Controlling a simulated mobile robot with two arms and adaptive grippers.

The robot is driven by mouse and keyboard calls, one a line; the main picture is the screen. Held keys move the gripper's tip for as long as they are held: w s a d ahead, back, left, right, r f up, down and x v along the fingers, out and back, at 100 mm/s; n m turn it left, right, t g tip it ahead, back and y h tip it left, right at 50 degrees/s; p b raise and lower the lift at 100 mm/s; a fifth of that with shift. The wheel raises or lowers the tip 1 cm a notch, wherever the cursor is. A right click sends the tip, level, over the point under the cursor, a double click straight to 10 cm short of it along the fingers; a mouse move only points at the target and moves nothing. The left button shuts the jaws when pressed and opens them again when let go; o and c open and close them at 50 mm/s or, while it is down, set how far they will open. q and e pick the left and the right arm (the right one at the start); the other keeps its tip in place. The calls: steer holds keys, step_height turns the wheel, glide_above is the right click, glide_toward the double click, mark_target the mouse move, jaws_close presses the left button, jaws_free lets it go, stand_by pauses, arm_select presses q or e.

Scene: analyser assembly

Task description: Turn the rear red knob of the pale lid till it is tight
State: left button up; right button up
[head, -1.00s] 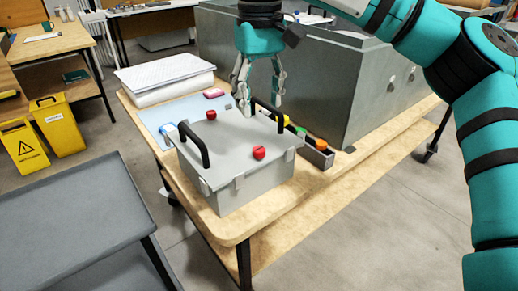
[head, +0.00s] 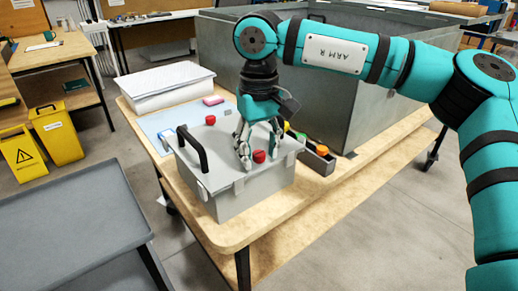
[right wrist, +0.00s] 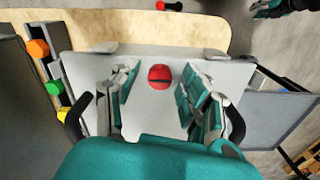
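The pale lid (head: 215,160) sits on a grey box on the wooden table. One red knob (head: 258,156) is on its side nearer to me; another red knob (head: 210,120) is at its far side. My right gripper (head: 260,148) is open over the nearer knob. In the right wrist view the lid (right wrist: 150,115) fills the middle, and the nearer knob (right wrist: 160,75) lies between the spread fingers (right wrist: 159,82), with gaps on both sides. The far knob is hidden there. What looks like my left gripper (right wrist: 280,8) shows at the top right edge, too cut off to read.
A black handle (head: 192,148) stands on the lid's left; the right handle is mostly hidden behind my gripper. A narrow tray with coloured caps (head: 318,159) lies right of the box, before a large grey bin (head: 345,100). The table's front corner is clear.

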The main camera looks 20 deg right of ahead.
jaws_close()
